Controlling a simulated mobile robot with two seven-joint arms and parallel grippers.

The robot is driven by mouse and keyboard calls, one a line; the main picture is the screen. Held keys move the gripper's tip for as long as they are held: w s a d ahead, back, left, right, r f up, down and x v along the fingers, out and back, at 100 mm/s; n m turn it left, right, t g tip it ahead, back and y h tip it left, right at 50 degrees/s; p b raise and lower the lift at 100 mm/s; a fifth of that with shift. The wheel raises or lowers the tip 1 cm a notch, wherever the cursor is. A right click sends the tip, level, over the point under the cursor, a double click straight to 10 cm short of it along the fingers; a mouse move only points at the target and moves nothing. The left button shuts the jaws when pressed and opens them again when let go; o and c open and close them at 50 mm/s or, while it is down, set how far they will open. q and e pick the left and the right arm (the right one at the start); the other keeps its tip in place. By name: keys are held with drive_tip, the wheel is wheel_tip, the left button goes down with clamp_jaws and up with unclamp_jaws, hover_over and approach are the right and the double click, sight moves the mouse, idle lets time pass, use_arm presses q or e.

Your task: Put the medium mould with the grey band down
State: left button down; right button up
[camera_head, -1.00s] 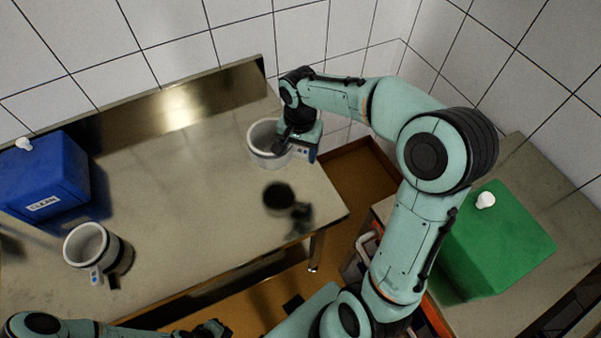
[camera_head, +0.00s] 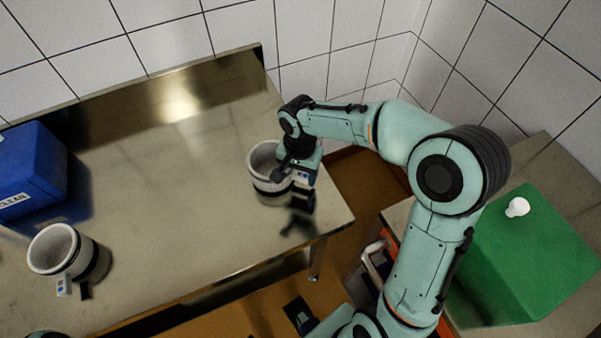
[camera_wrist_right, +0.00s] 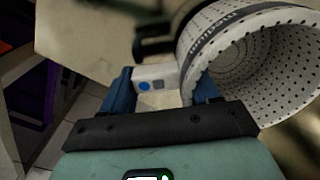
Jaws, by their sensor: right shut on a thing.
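The medium mould with the grey band (camera_head: 262,162) is a white, perforated open cup, upright over the right part of the steel table (camera_head: 190,220). My right gripper (camera_head: 293,171) is shut on the tab at its side. In the right wrist view the mould (camera_wrist_right: 210,45) shows its holes and a grey band, and the blue fingers of the gripper (camera_wrist_right: 162,88) close on a white tab with a blue and a grey dot. The mould's base is at or just above the table; I cannot tell whether it touches. My left gripper is not in view.
Another white mould (camera_head: 53,249) with a tab stands at the table's left. A blue box (camera_head: 30,180) marked CLEAN is behind it. A green box (camera_head: 530,255) with a white knob is on the right counter. The table's middle is clear.

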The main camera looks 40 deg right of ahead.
drive_tip(key=shift+a, duration=0.1)
drive_tip(key=shift+f, duration=0.15)
drive_tip(key=o, duration=1.3)
drive_tip(key=shift+c, duration=0.2)
wheel_tip(320, 180, up, 8)
drive_tip(key=shift+p, duration=0.45)
